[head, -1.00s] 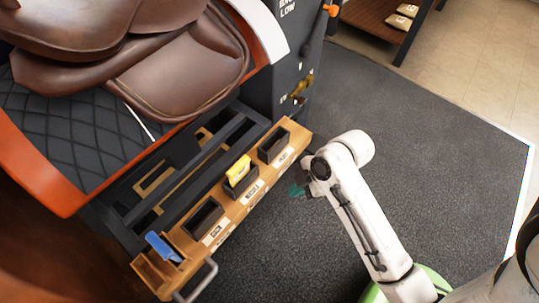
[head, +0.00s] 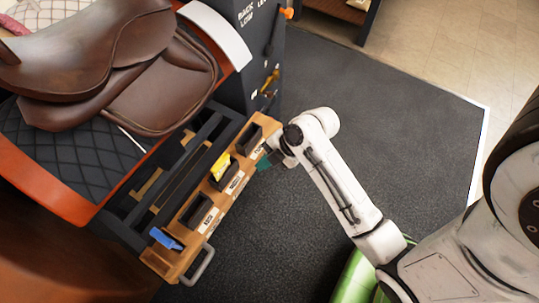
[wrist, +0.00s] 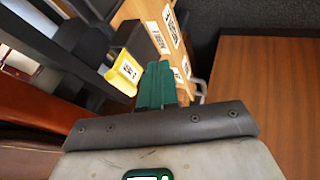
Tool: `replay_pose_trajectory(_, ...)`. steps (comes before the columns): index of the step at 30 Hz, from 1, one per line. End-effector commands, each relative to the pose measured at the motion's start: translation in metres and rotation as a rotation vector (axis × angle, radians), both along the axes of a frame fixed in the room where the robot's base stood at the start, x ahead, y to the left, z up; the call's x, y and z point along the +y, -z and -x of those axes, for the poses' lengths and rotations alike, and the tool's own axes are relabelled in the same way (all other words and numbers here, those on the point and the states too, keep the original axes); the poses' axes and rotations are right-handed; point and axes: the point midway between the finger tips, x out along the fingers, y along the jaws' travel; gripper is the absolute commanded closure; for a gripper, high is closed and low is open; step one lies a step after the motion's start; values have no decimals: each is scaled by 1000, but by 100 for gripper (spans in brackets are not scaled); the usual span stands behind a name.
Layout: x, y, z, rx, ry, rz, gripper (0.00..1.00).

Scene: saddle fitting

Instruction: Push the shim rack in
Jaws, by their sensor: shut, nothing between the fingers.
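The shim rack (head: 228,200) is a long wooden tray with several black compartments and white labels, slid out from the dark frame under the saddle. A yellow shim (head: 221,165) stands in one compartment, and a blue shim (head: 166,239) lies at the near end. A grey handle (head: 200,266) sticks out from the rack's front near that end. My gripper (head: 264,162), with green fingers, is at the rack's front face near its far end. In the wrist view, the shut, empty fingers (wrist: 157,84) overlap the rack; I cannot tell whether they touch it.
A brown saddle (head: 95,60) sits on the quilted pad above the rack. A dark post (head: 250,50) with levers stands beyond the rack's far end. Dark mat (head: 390,110) lies open to the right. A wooden surface (wrist: 262,90) shows at right in the wrist view.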

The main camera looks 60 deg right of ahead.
Motion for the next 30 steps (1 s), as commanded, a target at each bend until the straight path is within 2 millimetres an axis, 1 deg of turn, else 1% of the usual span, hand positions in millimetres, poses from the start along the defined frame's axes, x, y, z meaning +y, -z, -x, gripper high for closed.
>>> replay_pose_trajectory(1,4,10,-5,2,0,-1,100)
replay_pose_trajectory(7,18,40,-23,1,1,0,100)
replay_pose_trajectory(9,16,37,-36,-4,2,2,100)
replay_pose_trajectory(12,17,37,-49,-2,2,2,100)
replay_pose_trajectory(16,17,37,-58,-1,2,2,100)
replay_pose_trajectory(30,17,37,-64,1,2,1,100)
